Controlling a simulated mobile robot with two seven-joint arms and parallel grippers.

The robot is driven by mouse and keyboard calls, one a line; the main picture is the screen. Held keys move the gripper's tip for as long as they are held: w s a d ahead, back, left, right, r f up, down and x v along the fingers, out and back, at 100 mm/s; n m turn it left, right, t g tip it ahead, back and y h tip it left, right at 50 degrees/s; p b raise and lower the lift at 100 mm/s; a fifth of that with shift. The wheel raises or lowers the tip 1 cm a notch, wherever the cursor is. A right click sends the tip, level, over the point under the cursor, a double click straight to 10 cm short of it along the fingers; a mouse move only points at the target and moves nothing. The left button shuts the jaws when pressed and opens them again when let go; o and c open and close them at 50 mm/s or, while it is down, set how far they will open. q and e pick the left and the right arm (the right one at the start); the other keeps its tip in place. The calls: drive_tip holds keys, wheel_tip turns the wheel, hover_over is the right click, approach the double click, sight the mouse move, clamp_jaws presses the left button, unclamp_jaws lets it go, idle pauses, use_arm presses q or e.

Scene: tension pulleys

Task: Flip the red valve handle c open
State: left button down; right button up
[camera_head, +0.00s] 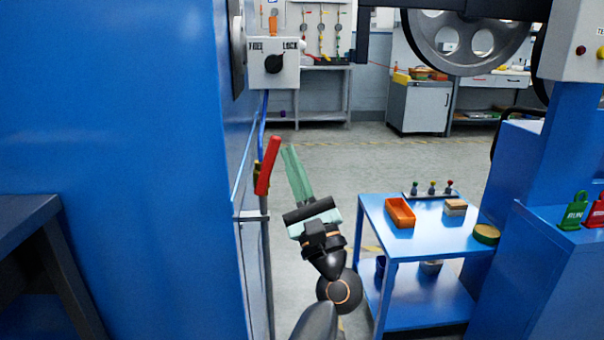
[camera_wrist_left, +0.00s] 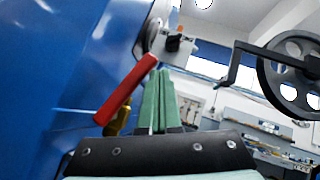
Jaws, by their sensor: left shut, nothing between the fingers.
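The red valve handle (camera_head: 267,165) stands near upright, tilted slightly right at its top, on a brass valve on a pipe beside the blue cabinet. In the left wrist view the red handle (camera_wrist_left: 126,90) slants up to the right, with the brass valve body (camera_wrist_left: 119,121) at its lower end. My left gripper (camera_head: 289,150) has green fingers, shut and empty, just right of the handle. In the wrist view the fingertips (camera_wrist_left: 159,74) are close beside the handle's upper end; I cannot tell whether they touch. My right gripper is not in view.
A grey box with a FREE/LOCK knob (camera_head: 274,63) is above the handle on the blue cabinet (camera_head: 120,150). A blue cart (camera_head: 440,240) with an orange bin (camera_head: 400,212) stands right of my arm. A large wheel (camera_head: 468,42) hangs at upper right. Floor behind the gripper is clear.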

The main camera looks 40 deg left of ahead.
use_arm(q)
drive_tip(key=shift+s+a+r, duration=0.6)
drive_tip(key=shift+s+r, duration=0.05)
drive_tip(key=shift+s, duration=0.05)
drive_tip(key=shift+s+r, duration=0.1)
idle(0.5)
